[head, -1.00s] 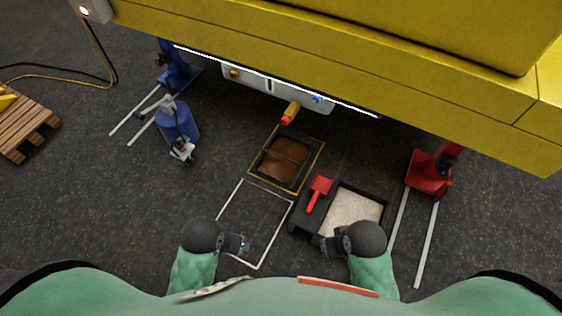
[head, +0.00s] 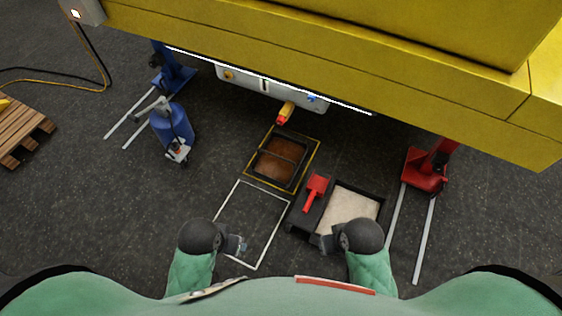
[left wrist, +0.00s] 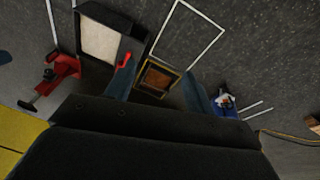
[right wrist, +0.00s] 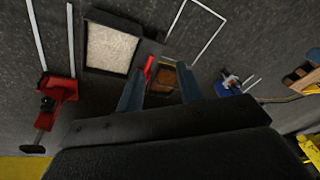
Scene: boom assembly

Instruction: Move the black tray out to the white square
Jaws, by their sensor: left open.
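A black tray (head: 262,174) with brown liquid in it lies inside a yellow-outlined square on the floor, under the edge of the yellow machine. It also shows in the left wrist view (left wrist: 143,82) and the right wrist view (right wrist: 160,84). The white square (head: 230,197) is an empty painted outline in front of it, nearer me. My left gripper (head: 241,247) is open and empty above the near part of the white square. My right gripper (head: 318,241) is open and empty by the near edge of a black bin. Both are apart from the tray.
The black bin (head: 379,207) of pale granules, with a red scoop (head: 316,186), stands right of the white square. A red-yellow spout (head: 285,113) hangs over the tray's far side. A red jack (head: 425,170) stands right, a blue one (head: 173,125) left.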

